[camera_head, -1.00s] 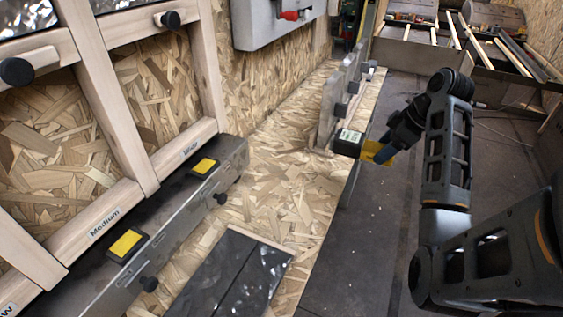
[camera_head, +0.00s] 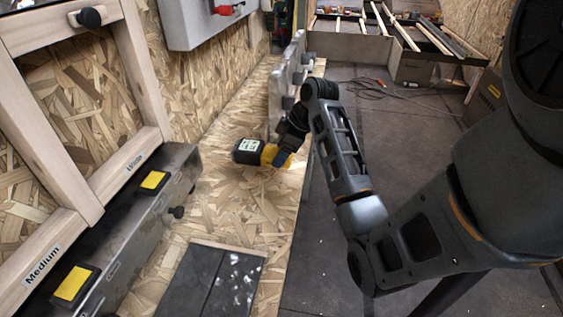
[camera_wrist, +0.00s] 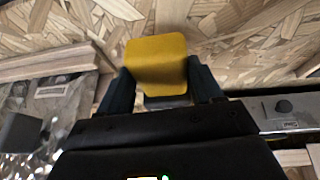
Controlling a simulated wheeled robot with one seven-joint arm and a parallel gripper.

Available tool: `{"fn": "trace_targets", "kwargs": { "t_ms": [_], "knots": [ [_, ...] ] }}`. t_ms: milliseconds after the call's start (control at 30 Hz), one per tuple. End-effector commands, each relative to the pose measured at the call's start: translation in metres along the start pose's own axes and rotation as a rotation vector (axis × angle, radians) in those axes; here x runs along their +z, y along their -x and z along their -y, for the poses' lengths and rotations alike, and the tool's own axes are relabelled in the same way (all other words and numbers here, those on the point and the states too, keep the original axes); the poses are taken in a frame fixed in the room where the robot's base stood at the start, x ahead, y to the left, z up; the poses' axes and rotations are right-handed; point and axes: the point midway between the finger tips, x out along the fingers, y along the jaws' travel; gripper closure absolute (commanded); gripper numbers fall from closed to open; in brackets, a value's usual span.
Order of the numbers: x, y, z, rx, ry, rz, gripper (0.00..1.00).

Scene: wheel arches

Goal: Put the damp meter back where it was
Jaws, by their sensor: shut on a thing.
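The damp meter, a yellow body with a black end and a pale label, is in my gripper; its black end (camera_head: 247,151) points left in the head view. My gripper (camera_head: 287,153) is shut on the yellow part and holds it out over the chipboard bench top (camera_head: 225,205); whether it touches the bench I cannot tell. In the wrist view, the yellow part of the damp meter (camera_wrist: 157,68) sits between the two fingers (camera_wrist: 160,85).
Black blocks with yellow tops sit on the dark ledge at left, one near the "Wide" label (camera_head: 152,182), one near "Medium" (camera_head: 74,284). A dark panel (camera_head: 222,280) lies on the bench front. Upright metal plates (camera_head: 290,75) stand at the bench's back. Middle bench is clear.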

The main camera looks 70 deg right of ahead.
Motion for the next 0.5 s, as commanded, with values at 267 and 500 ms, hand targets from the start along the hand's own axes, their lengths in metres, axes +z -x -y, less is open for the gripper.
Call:
{"fn": "trace_targets", "kwargs": {
  "t_ms": [267, 500],
  "knots": [
    [0.013, -0.029, 0.003, -0.002, -0.002, 0.001, 0.63],
    [0.016, -0.038, 0.004, 0.001, 0.002, -0.001, 0.63]
  ]
}}
